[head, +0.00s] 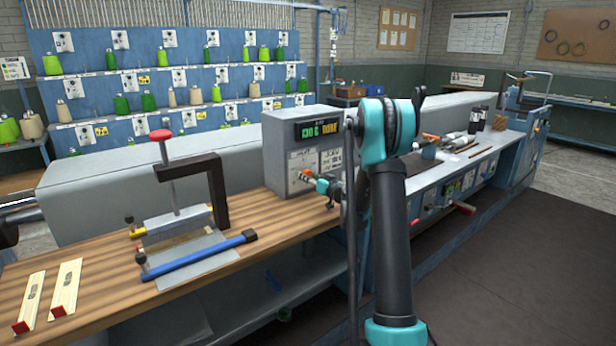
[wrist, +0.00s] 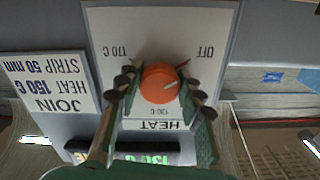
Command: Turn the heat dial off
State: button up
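The heat dial (wrist: 159,84) is a round orange knob on a pale plate (wrist: 110,30). In the wrist view the plate is upside down, with OFF at upper right, 170 C at upper left and 130 C below the dial. I cannot clearly tell where the dial's pointer is. In the head view the dial (head: 306,174) is small, on the front of a grey control box (head: 283,140) with a lit display. My gripper (wrist: 157,85) is open, its fingers on either side of the dial with small gaps showing. It also shows in the head view (head: 318,180).
A lit display (wrist: 130,157) reads 130 C. A sign (wrist: 52,88) beside the plate reads JOIN HEAT 150 C, STRIP 50 mm. A wooden bench (head: 110,262) with a red-knobbed clamp fixture (head: 175,220) lies left of the box. Tools stand on the bench at right.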

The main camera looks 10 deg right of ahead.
jog(key=o, duration=0.4)
jog(key=v, duration=1.2)
jog(key=shift+s+r, duration=0.1)
jog(key=s+a+g, duration=0.1)
jog(key=s+a, duration=0.1)
jog(key=s+a+g, duration=0.1)
jog(key=s+a, duration=0.1)
jog(key=s, duration=0.1)
jog(key=s+a+f+g, duration=0.1)
jog(key=s+a, duration=0.1)
jog(key=shift+s+a+n+g, duration=0.2)
jog(key=shift+s+n+g, duration=0.05)
jog(key=shift+n+g, duration=0.05)
jog(key=s+a+f+m+g+h, duration=0.1)
jog(key=s+f+g+h, duration=0.25)
jog(key=s, duration=0.85)
jog(key=s+f+m+g+h, duration=0.1)
jog(key=s+f+g+h, duration=0.3)
jog(key=s, duration=0.7)
jog(key=s+d+f, duration=0.1)
jog(key=s+d, duration=0.1)
jog(key=s, duration=0.1)
jog(key=s+d+f+m+h, duration=0.1)
jog(key=s+f, duration=0.1)
jog(key=s, duration=0.2)
jog(key=s+d+f+m, duration=0.1)
jog(key=s+d, duration=0.1)
jog(key=s, duration=0.1)
jog(key=shift+s+d+f+h, duration=0.25)
jog(key=shift+s+d+f, duration=0.1)
